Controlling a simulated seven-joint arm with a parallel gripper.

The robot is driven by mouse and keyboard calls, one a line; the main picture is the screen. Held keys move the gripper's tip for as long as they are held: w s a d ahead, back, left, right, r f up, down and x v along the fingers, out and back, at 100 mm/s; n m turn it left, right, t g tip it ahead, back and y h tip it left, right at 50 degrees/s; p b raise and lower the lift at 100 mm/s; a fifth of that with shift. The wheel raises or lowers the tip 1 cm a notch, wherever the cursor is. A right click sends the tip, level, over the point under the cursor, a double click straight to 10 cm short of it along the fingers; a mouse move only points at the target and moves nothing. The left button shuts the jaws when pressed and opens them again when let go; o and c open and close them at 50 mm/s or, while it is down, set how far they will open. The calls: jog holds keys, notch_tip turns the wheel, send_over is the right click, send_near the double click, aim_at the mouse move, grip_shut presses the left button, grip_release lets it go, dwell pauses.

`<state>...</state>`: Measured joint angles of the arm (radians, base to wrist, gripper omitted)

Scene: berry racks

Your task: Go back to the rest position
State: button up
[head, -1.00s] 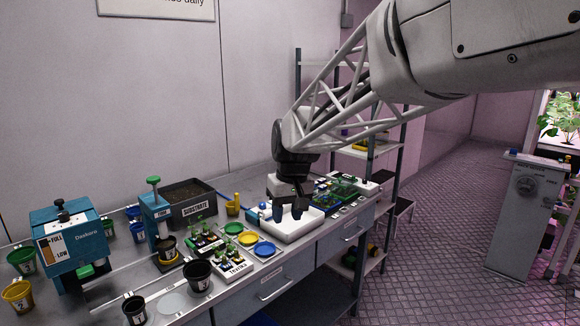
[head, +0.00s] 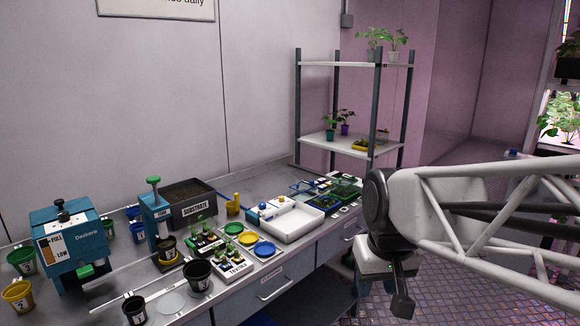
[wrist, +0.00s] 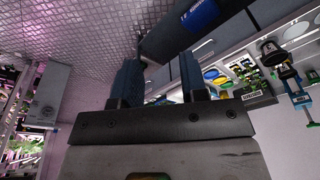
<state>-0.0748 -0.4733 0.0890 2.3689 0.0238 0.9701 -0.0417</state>
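My gripper (head: 402,300) hangs in the right part of the head view, in front of the bench's right end and over the floor side. Its fingers point downward there. In the wrist view my gripper (wrist: 158,75) shows two dark blue fingers standing apart with nothing between them, so it is open and empty. It touches nothing that I can see. The white tray (head: 292,232) on the bench is now clear of the arm.
The bench holds a blue dispenser (head: 68,242), a substrate bin (head: 195,208), coloured lids, pots and seedling trays. A shelf rack (head: 352,146) with plants stands behind the bench's right end. Patterned floor (head: 480,310) lies on the right.

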jog(key=s+d+f+m, duration=0.1)
jog(key=s+d+f, duration=0.2)
jog(key=s, duration=0.6)
jog(key=shift+d+f+h, duration=0.3)
jog(key=shift+f, duration=0.05)
